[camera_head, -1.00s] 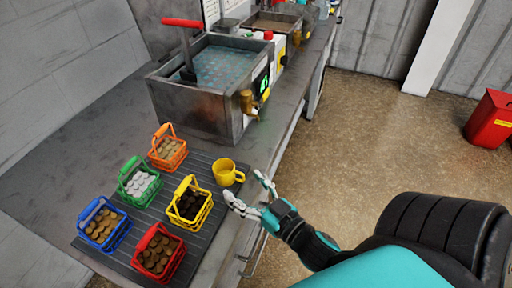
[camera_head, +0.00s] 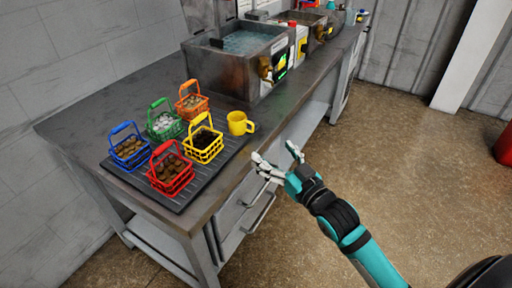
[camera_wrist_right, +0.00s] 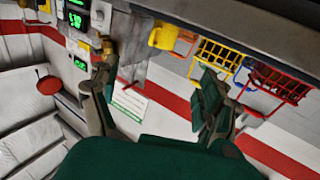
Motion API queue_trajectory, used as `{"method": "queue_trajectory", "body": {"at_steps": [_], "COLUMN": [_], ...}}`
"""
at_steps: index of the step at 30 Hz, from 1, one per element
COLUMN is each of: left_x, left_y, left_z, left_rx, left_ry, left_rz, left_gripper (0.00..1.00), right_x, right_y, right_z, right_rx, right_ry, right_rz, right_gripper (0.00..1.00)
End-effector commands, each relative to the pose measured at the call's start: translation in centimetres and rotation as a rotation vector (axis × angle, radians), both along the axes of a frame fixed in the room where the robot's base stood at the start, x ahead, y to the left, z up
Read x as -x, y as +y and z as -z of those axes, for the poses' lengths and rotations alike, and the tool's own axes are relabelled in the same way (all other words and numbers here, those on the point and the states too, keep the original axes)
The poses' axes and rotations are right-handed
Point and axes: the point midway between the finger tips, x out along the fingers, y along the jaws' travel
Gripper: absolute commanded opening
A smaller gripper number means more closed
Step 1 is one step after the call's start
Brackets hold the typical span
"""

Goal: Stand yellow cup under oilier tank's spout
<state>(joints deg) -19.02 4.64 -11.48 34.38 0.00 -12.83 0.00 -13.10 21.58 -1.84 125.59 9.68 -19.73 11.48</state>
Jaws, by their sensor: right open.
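The yellow cup (camera_head: 238,123) stands upright on the bench at the right edge of the dark ribbed mat, its handle toward the right. The grey metal tank (camera_head: 222,75) with bluish liquid stands behind it, with a brass spout (camera_head: 265,68) on its front right side. My right gripper (camera_head: 278,154) is open and empty, in front of the bench edge, to the right of and nearer than the cup, not touching it. The wrist view shows the cup (camera_wrist_right: 163,35) beyond and between the spread fingers (camera_wrist_right: 150,98). My left gripper is not in view.
On the mat (camera_head: 190,200) stand red (camera_head: 170,172), blue (camera_head: 129,148), green (camera_head: 165,124), orange (camera_head: 191,103) and yellow (camera_head: 205,143) baskets of small parts. The yellow basket is close left of the cup. The bench top (camera_head: 267,108) between cup and spout is clear.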

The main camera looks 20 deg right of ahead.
Motion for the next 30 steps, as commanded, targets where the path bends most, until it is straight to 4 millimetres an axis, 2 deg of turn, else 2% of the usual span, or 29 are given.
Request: {"method": "queue_trajectory", "body": {"at_steps": [2,4,9,13,16,18,24,30], "left_x": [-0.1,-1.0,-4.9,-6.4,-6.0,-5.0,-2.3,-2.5], "left_y": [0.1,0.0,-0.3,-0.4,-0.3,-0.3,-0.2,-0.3], "left_z": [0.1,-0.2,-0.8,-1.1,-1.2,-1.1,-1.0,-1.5], "left_rx": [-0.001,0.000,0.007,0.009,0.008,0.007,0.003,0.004], "left_ry": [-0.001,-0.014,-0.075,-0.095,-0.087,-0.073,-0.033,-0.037], "left_rz": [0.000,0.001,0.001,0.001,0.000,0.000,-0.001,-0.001], "left_gripper": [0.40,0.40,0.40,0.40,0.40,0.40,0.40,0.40], "right_x": [-0.9,-1.9,-5.4,-8.2,-10.1,-11.1,-12.4,-14.9], "right_y": [0.2,0.4,1.1,1.6,2.0,2.2,2.5,3.5], "right_z": [-0.2,-0.3,-0.5,-0.4,-0.4,-0.3,-0.3,-0.5], "right_rx": [0.002,0.002,0.001,0.000,0.000,0.001,0.000,0.000], "right_ry": [0.001,0.001,0.000,0.001,0.002,0.003,0.002,0.002], "right_rz": [-0.005,-0.006,-0.005,-0.005,-0.005,-0.005,-0.006,-0.005], "right_gripper": [0.80,0.80,0.80,0.80,0.80,0.80,0.80,0.80]}}
